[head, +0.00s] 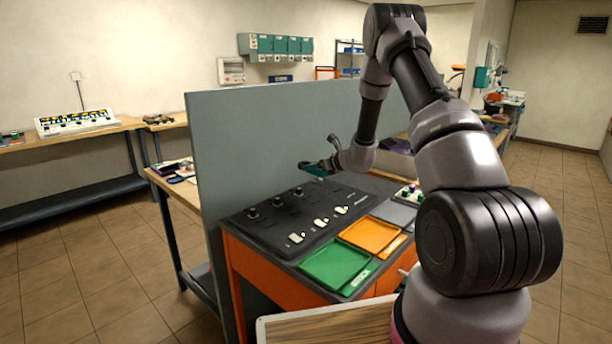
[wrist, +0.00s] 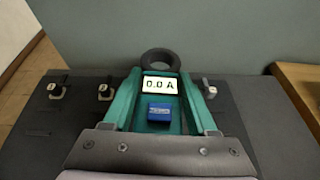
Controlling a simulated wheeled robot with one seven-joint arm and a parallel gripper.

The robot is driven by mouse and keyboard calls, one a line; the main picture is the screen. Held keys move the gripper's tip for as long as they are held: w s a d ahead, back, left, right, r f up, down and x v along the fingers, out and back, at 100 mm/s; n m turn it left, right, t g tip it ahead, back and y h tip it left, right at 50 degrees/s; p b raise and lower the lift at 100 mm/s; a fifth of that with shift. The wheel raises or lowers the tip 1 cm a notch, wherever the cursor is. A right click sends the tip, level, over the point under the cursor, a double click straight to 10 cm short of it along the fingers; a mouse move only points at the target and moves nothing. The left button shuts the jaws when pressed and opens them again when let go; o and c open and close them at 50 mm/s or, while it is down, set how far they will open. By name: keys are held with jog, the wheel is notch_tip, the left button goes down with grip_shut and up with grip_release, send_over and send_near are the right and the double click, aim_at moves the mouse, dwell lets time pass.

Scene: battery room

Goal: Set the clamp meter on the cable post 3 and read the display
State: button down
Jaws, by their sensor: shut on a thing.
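The clamp meter (wrist: 160,116) is teal with a blue patch and a lit display (wrist: 160,85) reading 0.0 A. Its dark ring (wrist: 160,60) points away from me. My gripper (wrist: 160,98) is shut on the meter; both also show in the head view, where the gripper (head: 322,166) is over the far part of the black board (head: 285,222). In the wrist view, two cable posts (wrist: 56,91) (wrist: 104,92) stand left of the meter and one (wrist: 208,90) right. The meter covers the gap between them. No post shows inside the ring.
A grey upright panel (head: 262,135) stands close behind the board. In front lie a green tray (head: 335,268), an orange tray (head: 372,236) and a grey one (head: 394,213). White labelled pieces (head: 320,223) sit on the board's near part. A wooden bench (head: 105,130) stands at left.

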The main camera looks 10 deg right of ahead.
send_over(307, 196)
jog(key=shift+n+g+y, duration=0.3)
jog(key=shift+n+y, duration=0.1)
notch_tip(307, 196, down, 5)
jog(key=shift+s+a+r, duration=0.1)
jog(key=shift+f, duration=2.7)
jog(key=shift+f, duration=0.55)
jog(key=shift+c, duration=2.4)
grip_release()
jog(key=shift+s, duration=0.1)
jog(key=shift+v, duration=5.5)
